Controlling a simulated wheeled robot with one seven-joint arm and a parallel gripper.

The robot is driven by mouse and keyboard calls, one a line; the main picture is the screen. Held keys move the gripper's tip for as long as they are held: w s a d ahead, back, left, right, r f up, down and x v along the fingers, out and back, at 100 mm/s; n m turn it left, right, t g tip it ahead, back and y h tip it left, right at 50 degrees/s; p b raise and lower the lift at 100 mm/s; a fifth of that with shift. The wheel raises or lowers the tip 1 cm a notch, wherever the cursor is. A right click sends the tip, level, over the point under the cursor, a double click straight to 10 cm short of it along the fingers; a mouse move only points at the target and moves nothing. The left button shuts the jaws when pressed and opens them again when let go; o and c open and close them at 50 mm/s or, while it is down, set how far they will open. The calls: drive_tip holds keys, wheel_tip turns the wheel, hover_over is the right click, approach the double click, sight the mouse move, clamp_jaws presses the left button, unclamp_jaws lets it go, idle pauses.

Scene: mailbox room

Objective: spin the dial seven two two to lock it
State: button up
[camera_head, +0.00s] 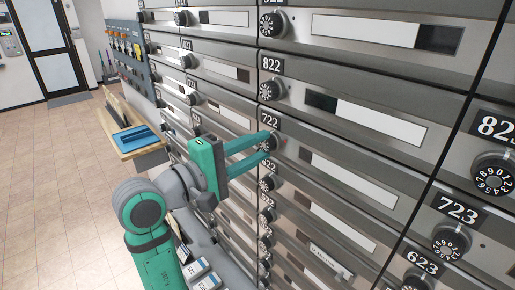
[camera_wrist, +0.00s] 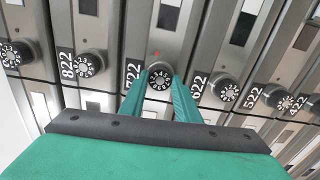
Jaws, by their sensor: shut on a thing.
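The dial of box 722 (camera_wrist: 159,78) is a black knob with white numbers, directly beside its 722 label (camera_head: 270,121). In the wrist view it sits between the two green fingers of my gripper (camera_wrist: 159,88), which are shut on it. In the head view my gripper (camera_head: 268,146) reaches from the left to the same dial, and the fingers cover most of it. A small red light (camera_wrist: 157,55) shows by the dial. The box 722 door (camera_head: 345,180) looks flush with the cabinet front. The dial's exact number setting is too small to read.
Neighbouring dials stand close by: the 822 dial (camera_head: 272,89) above and the 622 dial (camera_wrist: 228,90) below. The 723 dial (camera_head: 451,243) is to the right. A wooden shelf with a blue item (camera_head: 135,138) stands left of my arm. Open tiled floor (camera_head: 50,190) lies at the left.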

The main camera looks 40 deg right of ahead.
drive_tip(key=m, duration=0.5)
drive_tip(key=shift+w+m, duration=0.1)
drive_tip(key=shift+m, duration=0.2)
drive_tip(key=shift+w+a+m, duration=0.1)
drive_tip(key=shift+m, duration=0.7)
drive_tip(key=m, duration=0.5)
drive_tip(key=shift+m, duration=0.3)
drive_tip(key=m, duration=0.4)
drive_tip(key=shift+s+m, duration=0.25)
drive_tip(key=shift+m, duration=0.05)
drive_tip(key=m, duration=0.4)
drive_tip(key=shift+w, duration=0.15)
drive_tip(key=shift+m, duration=1.9)
